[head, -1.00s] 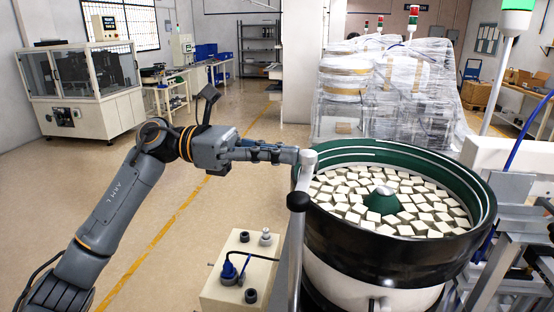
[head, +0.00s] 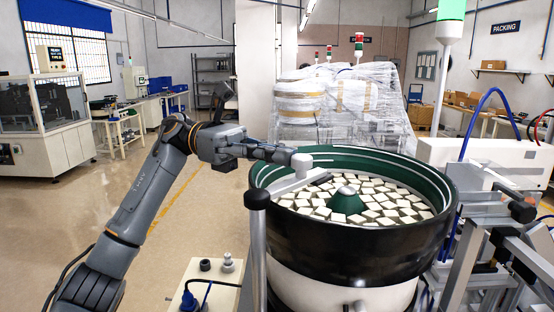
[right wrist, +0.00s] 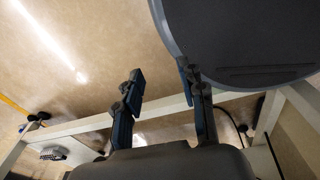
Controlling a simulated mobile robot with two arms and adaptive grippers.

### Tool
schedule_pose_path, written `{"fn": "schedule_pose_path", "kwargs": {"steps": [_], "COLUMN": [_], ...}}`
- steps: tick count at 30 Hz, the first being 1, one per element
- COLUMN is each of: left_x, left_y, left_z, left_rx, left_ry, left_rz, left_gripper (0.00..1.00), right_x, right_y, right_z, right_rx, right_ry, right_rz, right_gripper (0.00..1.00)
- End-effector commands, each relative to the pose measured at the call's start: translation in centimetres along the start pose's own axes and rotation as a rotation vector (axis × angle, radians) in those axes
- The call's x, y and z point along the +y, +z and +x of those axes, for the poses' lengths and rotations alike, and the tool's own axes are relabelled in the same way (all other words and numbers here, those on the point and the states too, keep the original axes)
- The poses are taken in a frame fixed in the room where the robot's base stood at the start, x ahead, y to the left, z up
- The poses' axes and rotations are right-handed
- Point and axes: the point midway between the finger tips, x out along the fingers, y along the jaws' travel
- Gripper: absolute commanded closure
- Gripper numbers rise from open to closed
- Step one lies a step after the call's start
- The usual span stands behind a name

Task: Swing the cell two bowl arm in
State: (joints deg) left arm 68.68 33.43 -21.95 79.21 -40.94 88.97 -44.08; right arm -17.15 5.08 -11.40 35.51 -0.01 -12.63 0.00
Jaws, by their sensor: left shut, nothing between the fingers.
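The bowl feeder (head: 350,243), black outside and green inside, holds many pale blocks (head: 385,205). At its left stands a grey post with a dark cap (head: 257,199). The light grey bowl arm (head: 285,187) runs from this post across the near-left rim, its upright end piece over the bowl's left inside. A dark piece reaches from that end toward the blocks. My left gripper (head: 286,156) is shut, above the left rim, its fingertips at the upright end piece; I cannot tell whether they touch. My right gripper (right wrist: 160,72) is open and empty, in the right wrist view only.
Metal brackets (head: 480,240) crowd the bowl's right side. Wrapped pallets (head: 340,105) stand behind. White frame rails (right wrist: 90,124) lie near my right gripper. The floor at left is open.

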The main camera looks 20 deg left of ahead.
Motion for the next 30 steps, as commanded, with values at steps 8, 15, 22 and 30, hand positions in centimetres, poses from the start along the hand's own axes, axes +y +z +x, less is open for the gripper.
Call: {"fn": "schedule_pose_path", "kwargs": {"steps": [8,15,22,30], "left_x": [0.1,0.1,0.1,0.1], "left_y": [0.0,0.0,0.0,0.1], "left_z": [0.3,0.3,-0.2,-5.1], "left_rx": [0.0,0.0,0.0,-0.003], "left_ry": [0.001,0.0,0.001,0.005], "left_rz": [0.0,0.0,-0.001,-0.002], "left_gripper": [1.0,1.0,1.0,1.0], "right_x": [-0.3,-1.3,-0.8,-0.8], "right_y": [-0.1,-0.3,-0.2,-0.1], "right_z": [0.2,0.2,0.2,0.2], "right_rx": [0.002,0.005,0.003,0.002], "right_ry": [-0.004,-0.015,-0.009,-0.009], "right_rz": [0.002,0.007,0.002,0.002], "right_gripper": [0.6,0.6,0.6,0.6]}}
